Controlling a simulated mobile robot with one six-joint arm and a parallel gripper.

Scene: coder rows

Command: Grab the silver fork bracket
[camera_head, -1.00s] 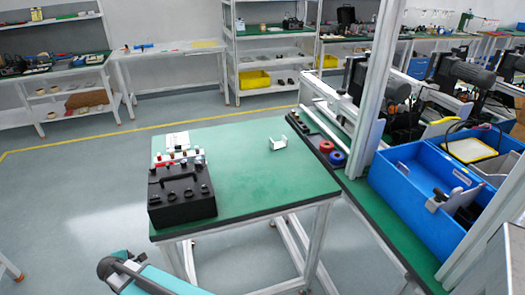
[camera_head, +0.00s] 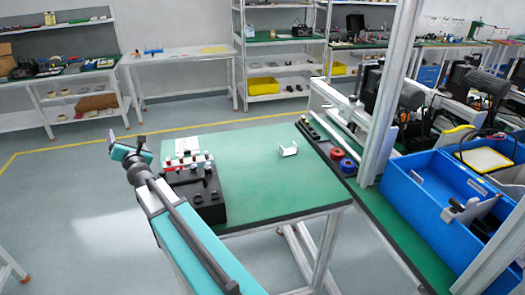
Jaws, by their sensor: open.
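The silver fork bracket (camera_head: 288,149) is a small pale U-shaped piece standing on the green-topped table (camera_head: 262,185), right of the middle. Nothing touches it. My gripper (camera_head: 125,141) is open at the end of my raised teal and grey arm, at the left of the view. It is well to the left of the bracket and appears empty. My arm hides part of the black case.
A black case (camera_head: 208,200) and a rack of small red and white pieces (camera_head: 188,162) occupy the table's left side. The table's middle is clear.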

